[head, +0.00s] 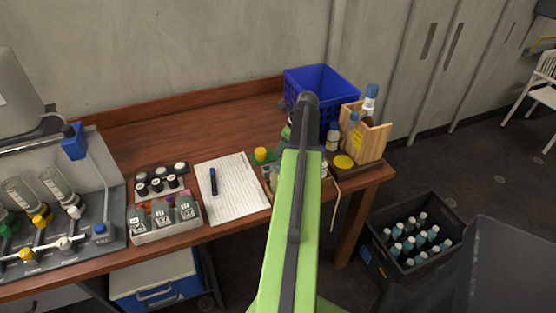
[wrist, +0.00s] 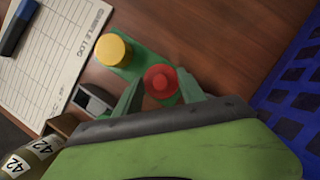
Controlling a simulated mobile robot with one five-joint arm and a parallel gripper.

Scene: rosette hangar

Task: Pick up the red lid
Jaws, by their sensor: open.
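The red lid (wrist: 159,81) is a round cap with a raised centre, on a green base on the wooden table in the wrist view. A yellow lid (wrist: 113,50) sits on green beside it, up and to the left; it also shows in the head view (head: 260,154). My gripper (wrist: 158,90) is open, with one green finger on each side of the red lid. I cannot tell whether the fingers touch it. In the head view my green arm hides the red lid and the gripper's fingertips.
A blue crate (wrist: 292,80) stands close on the right. A sample log sheet (wrist: 58,60) with a pen (wrist: 17,27) lies on the left. Labelled bottles (wrist: 30,158) are at lower left. In the head view a wooden caddy (head: 367,138) with bottles stands at the table's right end.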

